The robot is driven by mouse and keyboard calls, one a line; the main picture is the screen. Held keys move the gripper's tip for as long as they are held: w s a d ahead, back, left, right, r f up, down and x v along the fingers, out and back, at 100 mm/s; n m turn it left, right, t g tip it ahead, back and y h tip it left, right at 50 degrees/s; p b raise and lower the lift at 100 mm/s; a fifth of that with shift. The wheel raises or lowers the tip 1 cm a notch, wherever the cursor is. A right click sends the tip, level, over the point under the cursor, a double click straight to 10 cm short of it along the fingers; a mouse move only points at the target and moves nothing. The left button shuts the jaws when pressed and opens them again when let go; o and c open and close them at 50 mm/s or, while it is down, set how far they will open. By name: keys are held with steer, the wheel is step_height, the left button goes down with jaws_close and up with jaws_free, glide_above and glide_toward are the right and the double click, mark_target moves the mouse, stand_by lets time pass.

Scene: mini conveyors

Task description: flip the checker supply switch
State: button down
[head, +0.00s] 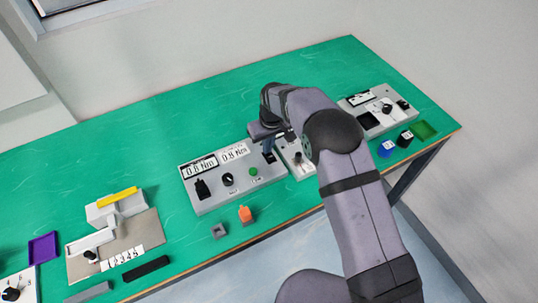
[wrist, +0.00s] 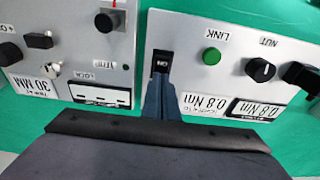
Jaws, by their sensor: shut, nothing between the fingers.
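The checker is a grey box (head: 229,199) with two 0.8 Nm readouts, a knob and a green LINK button; it also shows in the wrist view (wrist: 222,74). Its supply switch, a black rocker (wrist: 163,60) with white lettering, sits at the box's edge near my gripper. My gripper (wrist: 159,84) is shut and empty, its fingertips at the near end of the rocker. I cannot tell whether they touch it. In the head view my gripper (head: 267,146) is over the box's right end and partly hides the switch.
A second grey box (wrist: 65,75) with a 30 mN label stands close beside the checker. Another device (head: 379,109) stands at the right, with blue and black cubes before it. An orange piece (head: 245,214) and a grey block (head: 218,231) lie in front of the checker.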

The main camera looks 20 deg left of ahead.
step_height(320, 180, up, 7)
steer(key=p, duration=0.4)
stand_by(0.5)
stand_by(0.4)
